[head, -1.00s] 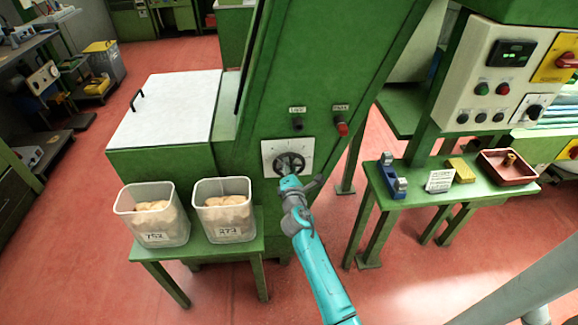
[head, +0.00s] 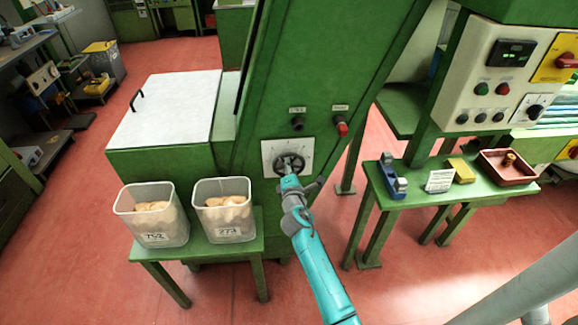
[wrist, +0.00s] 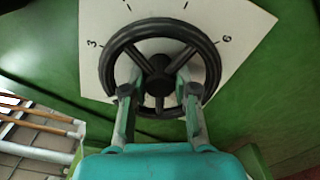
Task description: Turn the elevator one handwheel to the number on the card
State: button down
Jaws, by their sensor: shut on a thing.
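The black handwheel (head: 290,163) sits on a white dial plate (head: 268,148) on the green elevator housing. In the wrist view the handwheel (wrist: 160,68) shows its rim and spokes, with "3" on the plate at the left and "6" at the right. My gripper (wrist: 158,98) reaches the lower part of the wheel, its two fingers around a spoke near the hub. It is shut on the handwheel. A white card (head: 440,181) with dark print lies on the green side table; its writing is too small to read.
Two clear bins of corks, labelled 752 (head: 152,215) and 273 (head: 224,210), stand on a low green bench to the left. The side table (head: 410,195) at the right holds a blue device (head: 392,176), a yellow block (head: 462,171) and a red tray (head: 508,180).

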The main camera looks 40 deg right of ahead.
jog(key=m, duration=1.2)
jog(key=shift+f+m, duration=0.1)
jog(key=shift+m, duration=2.1)
jog(key=c, duration=1.2)
grip_release()
jog(key=v, duration=1.2)
